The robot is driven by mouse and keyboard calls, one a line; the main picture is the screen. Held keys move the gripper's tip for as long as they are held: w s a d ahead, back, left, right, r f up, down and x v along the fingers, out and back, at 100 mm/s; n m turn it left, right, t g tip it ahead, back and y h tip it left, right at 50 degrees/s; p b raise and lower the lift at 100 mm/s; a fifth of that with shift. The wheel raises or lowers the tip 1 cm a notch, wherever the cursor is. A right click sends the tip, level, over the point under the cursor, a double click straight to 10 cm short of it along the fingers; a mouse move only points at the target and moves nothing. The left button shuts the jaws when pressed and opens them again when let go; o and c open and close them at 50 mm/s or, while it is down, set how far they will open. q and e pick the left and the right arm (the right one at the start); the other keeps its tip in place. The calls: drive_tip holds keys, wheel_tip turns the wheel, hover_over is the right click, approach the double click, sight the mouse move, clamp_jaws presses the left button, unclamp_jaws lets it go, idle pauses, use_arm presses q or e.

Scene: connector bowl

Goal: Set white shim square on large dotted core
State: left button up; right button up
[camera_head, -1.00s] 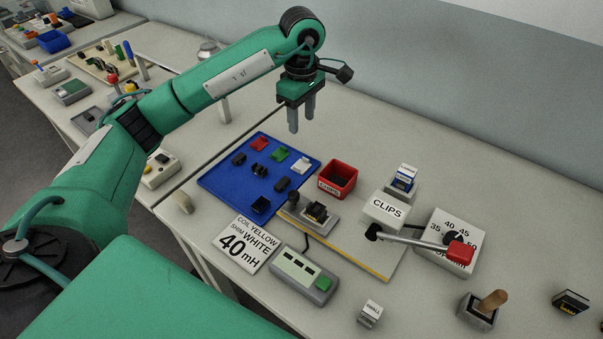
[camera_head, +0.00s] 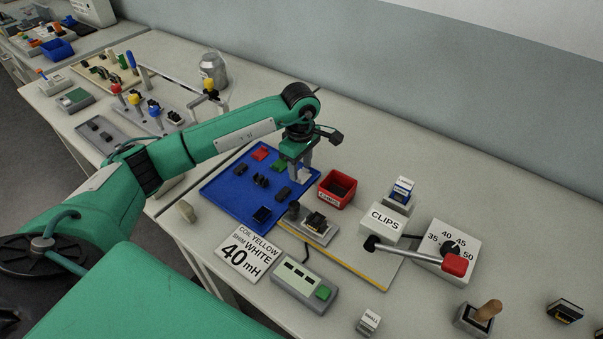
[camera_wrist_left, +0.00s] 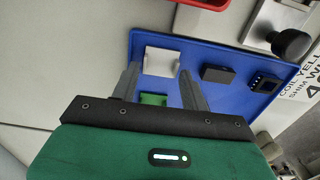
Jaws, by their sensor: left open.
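The white shim (camera_head: 304,176) lies on the right part of the blue mat (camera_head: 226,200), partly hidden by my fingers. My left gripper (camera_head: 300,176) is pointed down just above it, open and empty. In the left wrist view the white shim (camera_wrist_left: 161,61) shows just beyond and between the two spread fingertips (camera_wrist_left: 159,72), with no contact visible. A dark core (camera_head: 315,221) sits in a metal fixture (camera_head: 322,234) at the front of the board; its dots are too small to make out. My right gripper is not in view.
Red (camera_head: 260,153) and green (camera_head: 280,165) shims and several dark parts lie on the mat. A red bin (camera_head: 337,189) stands close to the right of my gripper. A CLIPS box (camera_head: 384,222) and a red-ended lever (camera_head: 455,264) are farther right.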

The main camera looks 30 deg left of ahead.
use_arm(q)
drive_tip(key=shift+f, duration=0.7)
drive_tip(key=c, duration=0.6)
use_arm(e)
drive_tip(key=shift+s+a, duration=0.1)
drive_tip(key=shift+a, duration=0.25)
use_arm(q)
drive_tip(key=shift+r, duration=0.15)
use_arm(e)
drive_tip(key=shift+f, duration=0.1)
